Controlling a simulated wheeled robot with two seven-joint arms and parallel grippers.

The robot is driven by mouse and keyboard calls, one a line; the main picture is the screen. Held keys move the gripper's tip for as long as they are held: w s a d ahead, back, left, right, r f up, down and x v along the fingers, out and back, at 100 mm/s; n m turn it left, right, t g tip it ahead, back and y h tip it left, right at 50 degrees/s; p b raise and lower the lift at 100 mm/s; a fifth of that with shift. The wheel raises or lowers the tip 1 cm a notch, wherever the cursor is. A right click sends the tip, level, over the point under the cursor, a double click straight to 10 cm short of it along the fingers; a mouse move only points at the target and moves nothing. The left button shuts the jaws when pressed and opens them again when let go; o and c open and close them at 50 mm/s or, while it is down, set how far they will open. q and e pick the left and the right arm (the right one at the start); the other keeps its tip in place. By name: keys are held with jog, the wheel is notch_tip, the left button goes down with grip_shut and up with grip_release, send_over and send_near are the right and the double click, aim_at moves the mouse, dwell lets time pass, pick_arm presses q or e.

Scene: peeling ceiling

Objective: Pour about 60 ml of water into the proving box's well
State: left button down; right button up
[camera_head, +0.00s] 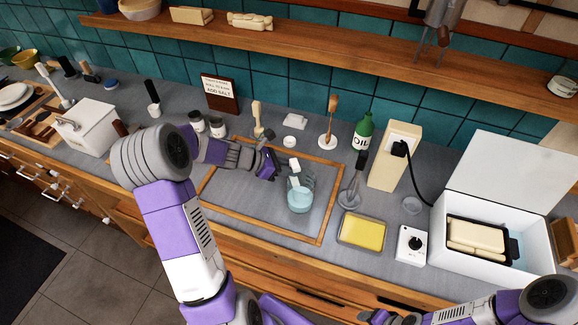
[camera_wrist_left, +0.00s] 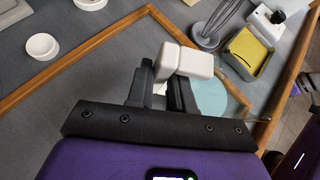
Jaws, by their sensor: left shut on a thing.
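The proving box (camera_head: 476,252) is a white box at the right with its lid raised. My left gripper (camera_head: 277,167) is shut on a white blocky piece (camera_wrist_left: 183,60), which looks like the vessel's handle, though the join is unclear. My right gripper (camera_head: 378,317) is at the bottom edge, its fingers too small to read.
Between the board (camera_head: 325,215) and the box stand a whisk on a base (camera_head: 351,195), a yellow-filled tray (camera_head: 362,233), a white dial unit (camera_head: 411,246), a cream dispenser (camera_head: 395,160) and a green oil bottle (camera_head: 363,132). A black cord runs to the box. A shelf hangs above.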

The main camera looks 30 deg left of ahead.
pick_arm(q)
jog(key=shift+f, duration=0.5)
jog(key=shift+f+b, duration=0.65)
jog(key=shift+b, duration=0.05)
jog(key=c, duration=0.9)
grip_release()
jog(key=shift+p+v, duration=2.75)
jog(key=shift+v, duration=1.75)
jog(key=shift+r, duration=0.1)
